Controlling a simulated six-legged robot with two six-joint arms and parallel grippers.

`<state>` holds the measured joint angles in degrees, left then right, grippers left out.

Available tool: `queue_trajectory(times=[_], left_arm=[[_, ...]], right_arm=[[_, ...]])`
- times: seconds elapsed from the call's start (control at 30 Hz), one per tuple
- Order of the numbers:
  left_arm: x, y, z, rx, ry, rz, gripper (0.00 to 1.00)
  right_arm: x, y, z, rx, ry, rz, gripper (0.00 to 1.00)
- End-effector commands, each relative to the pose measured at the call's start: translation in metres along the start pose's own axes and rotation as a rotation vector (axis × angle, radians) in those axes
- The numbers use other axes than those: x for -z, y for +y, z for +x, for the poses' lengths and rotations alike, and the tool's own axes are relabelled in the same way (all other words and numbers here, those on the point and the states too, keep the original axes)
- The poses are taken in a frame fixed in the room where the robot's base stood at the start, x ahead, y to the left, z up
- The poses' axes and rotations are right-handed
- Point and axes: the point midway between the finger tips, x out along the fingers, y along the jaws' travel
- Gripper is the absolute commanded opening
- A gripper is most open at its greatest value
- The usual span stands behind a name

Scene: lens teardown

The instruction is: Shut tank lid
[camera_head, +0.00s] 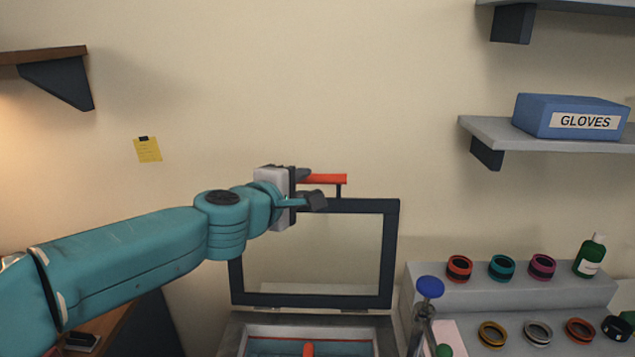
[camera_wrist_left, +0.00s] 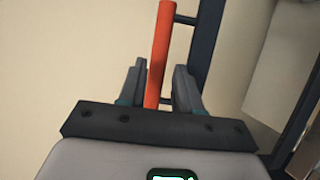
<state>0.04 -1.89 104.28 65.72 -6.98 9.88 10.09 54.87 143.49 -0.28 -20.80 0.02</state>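The tank (camera_head: 240,337) stands at the bottom of the head view. Its lid (camera_head: 391,255), a dark frame with a clear pane, stands upright and open at the back. A red handle (camera_head: 325,179) is fixed along the lid's free top edge; it also shows in the left wrist view (camera_wrist_left: 160,45). My left gripper (camera_head: 311,187) is at the left part of the handle. In the left wrist view its fingers (camera_wrist_left: 160,90) are apart, with the red bar lined up between them and a gap on the right side. Whether a finger touches the bar is unclear. My right gripper is out of view.
A grey stepped stand (camera_head: 510,290) with several coloured rings and a green bottle (camera_head: 591,256) is right of the tank. A blue-knobbed post (camera_head: 430,287) stands close to the tank's right side. A shelf with a gloves box (camera_head: 570,117) is above right.

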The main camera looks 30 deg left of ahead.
Motion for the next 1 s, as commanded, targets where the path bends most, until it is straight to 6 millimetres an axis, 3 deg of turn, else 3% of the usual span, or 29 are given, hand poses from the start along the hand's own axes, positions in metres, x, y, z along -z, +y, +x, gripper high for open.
queue_trajectory(times=[0.1, 0.3, 0.5, 0.73, 0.77, 0.83, 0.87, 1.0], left_arm=[[-0.001, -0.001, 0.029, 0.002, 0.0, 0.001, 0.33], [-0.001, 0.001, 0.063, 0.001, 0.0, 0.0, 0.33], [-0.001, 0.002, 0.077, -0.001, 0.0, 0.002, 0.33], [-0.001, 0.001, 0.077, 0.0, 0.0, 0.001, 0.33], [-0.001, 0.001, 0.077, 0.0, 0.0, 0.001, 0.27], [-0.001, 0.001, 0.077, 0.0, 0.0, 0.001, 0.04], [-0.001, 0.001, 0.077, 0.0, 0.0, 0.001, 0.0], [-0.001, 0.001, 0.077, -0.001, -0.001, 0.001, 0.0]], right_arm=[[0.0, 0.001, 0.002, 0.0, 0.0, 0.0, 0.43], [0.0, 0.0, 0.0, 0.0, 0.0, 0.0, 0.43], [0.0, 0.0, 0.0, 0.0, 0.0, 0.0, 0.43], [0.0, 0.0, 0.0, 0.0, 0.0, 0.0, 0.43], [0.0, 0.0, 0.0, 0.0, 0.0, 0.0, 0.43], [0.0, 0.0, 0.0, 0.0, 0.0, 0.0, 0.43], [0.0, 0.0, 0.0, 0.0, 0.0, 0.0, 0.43], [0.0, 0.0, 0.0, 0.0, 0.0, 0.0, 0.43]])
